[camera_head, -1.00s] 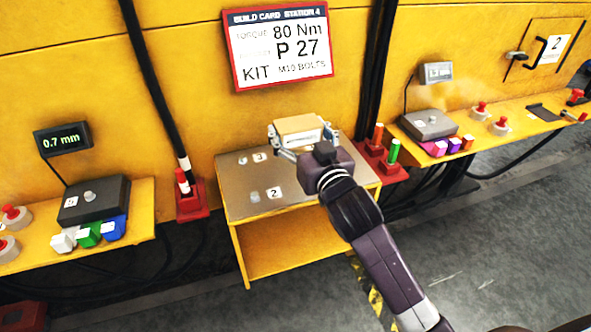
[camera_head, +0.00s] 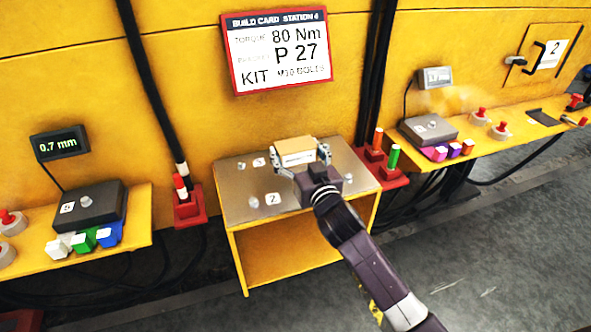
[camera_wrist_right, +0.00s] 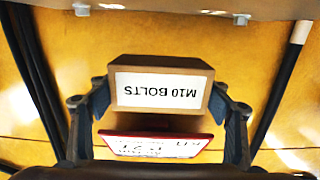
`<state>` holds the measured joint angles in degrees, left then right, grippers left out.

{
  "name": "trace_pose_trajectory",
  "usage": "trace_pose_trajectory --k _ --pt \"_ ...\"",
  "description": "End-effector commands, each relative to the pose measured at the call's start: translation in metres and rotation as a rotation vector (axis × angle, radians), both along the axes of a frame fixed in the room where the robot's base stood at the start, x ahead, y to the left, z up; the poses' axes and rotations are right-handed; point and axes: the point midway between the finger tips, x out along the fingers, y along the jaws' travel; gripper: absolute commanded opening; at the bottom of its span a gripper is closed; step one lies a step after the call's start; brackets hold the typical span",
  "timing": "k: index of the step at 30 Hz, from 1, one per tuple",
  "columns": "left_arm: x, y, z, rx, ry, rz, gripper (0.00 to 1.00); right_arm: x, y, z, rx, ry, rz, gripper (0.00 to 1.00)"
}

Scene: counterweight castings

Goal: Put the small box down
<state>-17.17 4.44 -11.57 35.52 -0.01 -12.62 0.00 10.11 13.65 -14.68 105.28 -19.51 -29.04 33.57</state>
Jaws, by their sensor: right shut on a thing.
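The small box (camera_head: 295,150) is cardboard brown with a white label. In the right wrist view the box (camera_wrist_right: 165,88) shows the words M10 BOLTS upside down. My right gripper (camera_head: 301,157) is shut on it, one finger at each side. The gripper also shows in the right wrist view (camera_wrist_right: 160,105). The box is over the back part of a small yellow table with a grey top (camera_head: 236,205). The wrist view shows a gap between box and what looks like the table top. My left gripper is not in view.
White number tags and small knobs (camera_head: 253,202) sit on the table's left part. Red bases with pegs stand at the left (camera_head: 190,208) and right (camera_head: 383,165) of the table. A build card (camera_head: 277,50) hangs on the yellow wall behind.

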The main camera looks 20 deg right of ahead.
Motion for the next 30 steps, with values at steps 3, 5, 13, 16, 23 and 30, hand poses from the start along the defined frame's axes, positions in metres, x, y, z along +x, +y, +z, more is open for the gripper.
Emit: trace_pose_trajectory --k 3,5,13,16,23,30 --pt "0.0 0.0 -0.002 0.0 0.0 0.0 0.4 0.0 0.0 -0.012 0.001 -0.005 0.0 0.33" --pt "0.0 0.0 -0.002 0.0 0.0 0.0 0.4 0.0 0.0 -0.016 0.0 -0.006 0.001 0.33" --pt "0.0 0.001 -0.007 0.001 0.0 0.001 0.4 0.0 0.0 -0.052 0.001 -0.004 0.0 0.33" --pt "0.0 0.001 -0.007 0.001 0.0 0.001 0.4 0.0 0.001 -0.059 0.001 -0.005 0.001 0.33" --pt "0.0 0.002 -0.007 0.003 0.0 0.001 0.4 0.0 0.001 -0.059 0.0 -0.006 0.002 0.33" --pt "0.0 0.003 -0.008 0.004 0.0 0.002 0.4 0.0 0.0 -0.064 0.0 -0.001 0.001 0.83"
